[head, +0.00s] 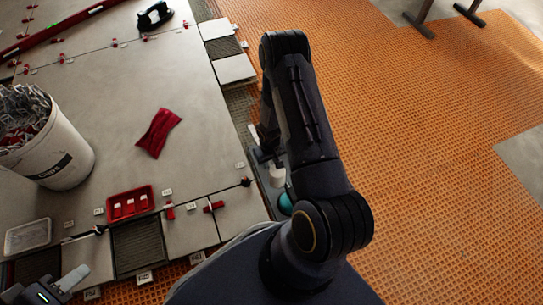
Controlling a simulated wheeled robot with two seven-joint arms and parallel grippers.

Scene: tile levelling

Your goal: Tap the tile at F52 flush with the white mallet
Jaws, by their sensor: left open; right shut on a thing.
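My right gripper (266,152) is at the right edge of the tiled floor, largely hidden behind my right arm. It is shut on what looks like the white mallet (277,175), of which only a pale part shows below the fingers. My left gripper (45,291) is open at the bottom left corner, partly cut off by the frame.
A white bucket (62,160) of grey clips stands at left. A red tray (130,204), a red cloth (158,132) and a pale box (28,236) lie on the tiles. A teal round thing (285,203) shows beside my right arm. Orange matting (440,150) at right is mostly clear.

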